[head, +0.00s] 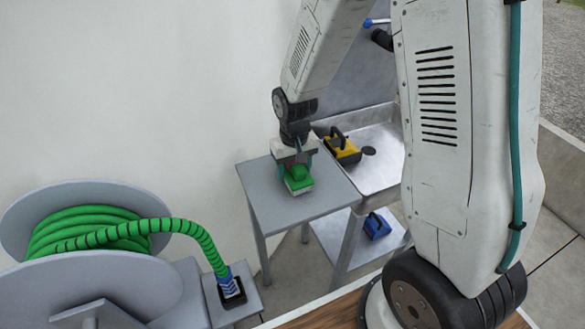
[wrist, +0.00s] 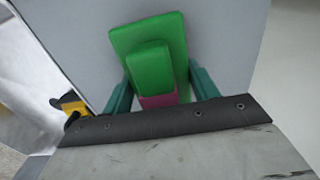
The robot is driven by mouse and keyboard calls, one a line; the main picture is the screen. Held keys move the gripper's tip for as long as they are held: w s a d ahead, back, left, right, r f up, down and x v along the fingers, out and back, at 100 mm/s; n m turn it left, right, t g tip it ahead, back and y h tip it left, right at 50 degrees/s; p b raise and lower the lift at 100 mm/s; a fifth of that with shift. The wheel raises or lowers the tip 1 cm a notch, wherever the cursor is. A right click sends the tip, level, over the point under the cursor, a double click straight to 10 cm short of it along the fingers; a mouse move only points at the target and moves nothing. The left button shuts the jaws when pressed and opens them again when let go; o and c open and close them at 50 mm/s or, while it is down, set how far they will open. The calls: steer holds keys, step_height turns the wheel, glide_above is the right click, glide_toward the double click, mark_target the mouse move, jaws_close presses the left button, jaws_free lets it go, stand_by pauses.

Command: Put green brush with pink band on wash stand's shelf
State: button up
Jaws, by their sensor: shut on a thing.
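The green brush (head: 297,184) is at the grey side table (head: 262,180); whether it touches the top or hangs just above it, I cannot tell. My gripper (head: 296,168) points down and is shut on the brush. In the wrist view, the brush (wrist: 150,45) sits between the teal fingers of my gripper (wrist: 160,90), and its pink band (wrist: 158,101) shows near the fingers. The wash stand (head: 384,160) has a metal basin, and its low shelf (head: 335,232) shows below, partly hidden by the side table and my arm.
A yellow and black brush (head: 343,148) lies in the basin, beside a dark round drain (head: 368,151). A blue brush (head: 377,226) rests on the low shelf. A reel of green hose (head: 85,235) stands at left. The side table is otherwise bare.

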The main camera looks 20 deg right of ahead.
steer(key=shift+f, duration=0.25)
steer(key=o, duration=1.1)
